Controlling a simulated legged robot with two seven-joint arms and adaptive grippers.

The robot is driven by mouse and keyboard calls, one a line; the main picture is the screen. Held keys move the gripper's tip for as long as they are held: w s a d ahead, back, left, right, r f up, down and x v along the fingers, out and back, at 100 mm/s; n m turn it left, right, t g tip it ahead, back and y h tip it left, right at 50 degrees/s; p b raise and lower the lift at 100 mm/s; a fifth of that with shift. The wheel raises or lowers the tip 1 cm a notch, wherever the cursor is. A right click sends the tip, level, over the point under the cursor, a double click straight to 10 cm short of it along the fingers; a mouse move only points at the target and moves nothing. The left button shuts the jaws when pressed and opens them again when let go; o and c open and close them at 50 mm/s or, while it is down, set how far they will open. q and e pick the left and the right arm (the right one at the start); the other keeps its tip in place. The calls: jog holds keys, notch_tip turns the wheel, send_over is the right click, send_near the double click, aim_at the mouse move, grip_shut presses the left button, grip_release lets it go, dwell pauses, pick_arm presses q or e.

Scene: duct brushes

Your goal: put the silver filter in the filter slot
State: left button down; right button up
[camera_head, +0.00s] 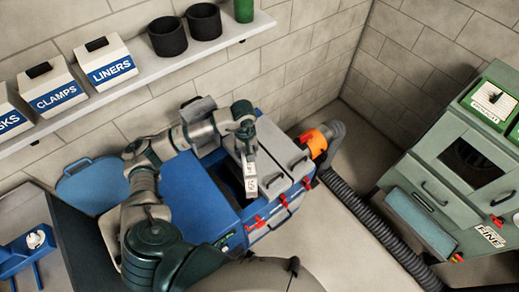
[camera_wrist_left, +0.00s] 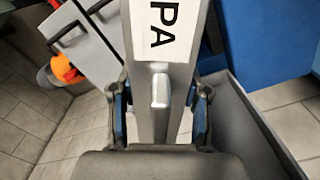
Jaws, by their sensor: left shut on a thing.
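My left gripper (camera_head: 246,138) reaches over the top of a blue machine (camera_head: 190,190) with grey front panels (camera_head: 280,150) and red latches. It is shut on the silver filter (camera_head: 241,162), a narrow grey piece with a white lettered label. In the left wrist view the silver filter (camera_wrist_left: 160,90) runs between the two fingers (camera_wrist_left: 160,105), with part of a label reading "PA". The filter hangs beside the grey panels. The filter slot is not clearly visible, and I cannot tell whether the filter's lower end is inside it. My right gripper is not in view.
An orange collar (camera_head: 314,142) with a black ribbed hose (camera_head: 370,225) is right of the machine. A grey-green cabinet (camera_head: 450,180) stands at the right. A wall shelf (camera_head: 150,75) holds labelled boxes and dark cups. Floor between machine and cabinet is clear apart from the hose.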

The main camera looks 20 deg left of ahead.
pick_arm(q)
jog(key=s+a+r+n+p, duration=0.1)
jog(key=s+a+n+p, duration=0.2)
jog(key=a+n, duration=0.35)
notch_tip(320, 180, down, 11)
jog(key=b, duration=0.4)
jog(key=shift+a, duration=0.4)
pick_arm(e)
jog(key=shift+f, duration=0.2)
pick_arm(q)
jog(key=shift+f+m, duration=0.2)
jog(key=shift+m, duration=0.05)
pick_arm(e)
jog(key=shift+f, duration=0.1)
